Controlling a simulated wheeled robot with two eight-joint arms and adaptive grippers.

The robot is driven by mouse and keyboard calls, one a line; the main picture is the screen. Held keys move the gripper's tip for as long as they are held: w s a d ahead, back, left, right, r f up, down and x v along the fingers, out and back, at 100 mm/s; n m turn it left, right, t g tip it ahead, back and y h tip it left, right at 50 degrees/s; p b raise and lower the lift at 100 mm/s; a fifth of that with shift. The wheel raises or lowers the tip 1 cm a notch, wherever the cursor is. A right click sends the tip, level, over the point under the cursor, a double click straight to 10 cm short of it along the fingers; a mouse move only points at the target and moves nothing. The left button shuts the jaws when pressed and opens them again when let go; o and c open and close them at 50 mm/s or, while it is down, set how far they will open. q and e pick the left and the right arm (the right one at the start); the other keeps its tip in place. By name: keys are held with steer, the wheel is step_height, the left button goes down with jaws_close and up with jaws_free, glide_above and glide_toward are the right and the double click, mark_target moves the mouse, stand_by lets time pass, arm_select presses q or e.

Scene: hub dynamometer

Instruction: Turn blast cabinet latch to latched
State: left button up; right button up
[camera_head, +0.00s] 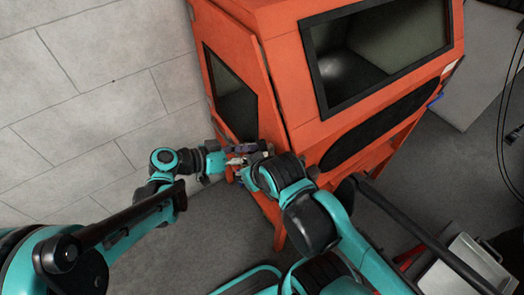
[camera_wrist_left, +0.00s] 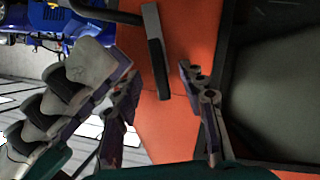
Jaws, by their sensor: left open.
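The orange blast cabinet (camera_head: 297,75) stands in the middle of the head view, its windowed side door facing left. In the left wrist view a grey and black bar, which looks like the latch handle (camera_wrist_left: 157,50), lies against the orange panel (camera_wrist_left: 185,130). My left gripper (camera_head: 238,158) is at the door's lower edge. In the wrist view its jaws (camera_wrist_left: 162,92) are open, one finger either side of the handle's lower end, with no clear contact. My right gripper (camera_head: 245,168) is close beside it, largely hidden by its own wrist; its jaws are unclear.
The door window (camera_head: 232,95) is just above my left gripper. My two arms crowd together at the cabinet's lower front corner. A grey open bin (camera_head: 465,265) stands on the floor at lower right. Something blue (camera_wrist_left: 80,25) shows behind.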

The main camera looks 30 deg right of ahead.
mark_target(268, 148)
arm_select(q)
steer(key=shift+x, duration=1.55)
jaws_close()
